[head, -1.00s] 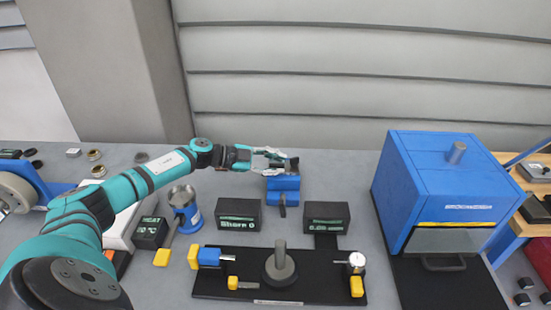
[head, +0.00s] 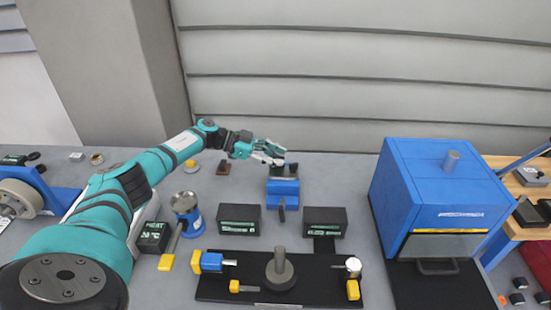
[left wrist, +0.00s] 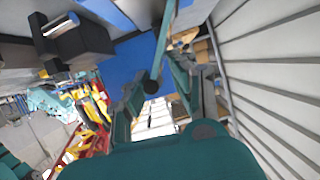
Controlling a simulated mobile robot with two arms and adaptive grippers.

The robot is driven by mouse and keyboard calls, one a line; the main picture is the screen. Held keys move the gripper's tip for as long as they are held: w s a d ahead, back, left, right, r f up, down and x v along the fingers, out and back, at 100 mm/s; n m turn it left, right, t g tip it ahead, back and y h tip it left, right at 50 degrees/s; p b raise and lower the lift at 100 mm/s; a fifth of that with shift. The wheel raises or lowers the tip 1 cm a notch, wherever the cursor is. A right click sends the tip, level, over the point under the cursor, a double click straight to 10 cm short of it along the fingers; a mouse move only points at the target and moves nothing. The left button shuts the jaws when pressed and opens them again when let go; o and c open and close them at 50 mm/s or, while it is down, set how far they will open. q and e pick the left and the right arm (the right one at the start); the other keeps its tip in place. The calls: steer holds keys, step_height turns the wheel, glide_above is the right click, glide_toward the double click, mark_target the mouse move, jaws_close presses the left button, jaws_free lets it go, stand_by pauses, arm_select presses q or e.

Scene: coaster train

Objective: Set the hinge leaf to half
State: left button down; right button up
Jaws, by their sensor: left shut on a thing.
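A blue vise (head: 283,187) stands at the back of the bench. Dark metal parts, likely the hinge with its leaf (head: 291,169), sit on top of it; their exact angle is too small to tell. My left gripper (head: 276,160) reaches in from the left at the top of the vise, its fingers tilted down to the right, shut on what seems to be the leaf. In the left wrist view, a slim bar with a dark round end (left wrist: 153,86) shows between the fingers; the contact is not clear. My right gripper is not in view.
Two black display boxes (head: 239,219) (head: 325,221) stand in front of the vise. A black fixture board (head: 220,289) lies nearer. A blue oven (head: 432,190) is at the right, and a blue-based cup stand (head: 187,217) at the left. The bench right of the vise is clear.

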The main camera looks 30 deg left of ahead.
arm_select(q)
steer(key=shift+s+d+f, duration=0.2)
steer(key=shift+s+f, duration=0.1)
steer(key=shift+f, duration=0.25)
steer(key=c, duration=1.2)
jaws_free()
steer(key=shift+r, duration=0.1)
steer(key=shift+o, duration=0.8)
steer(key=shift+w+a+r, duration=0.1)
steer(key=shift+w+r, duration=0.05)
steer(key=v, duration=1.2)
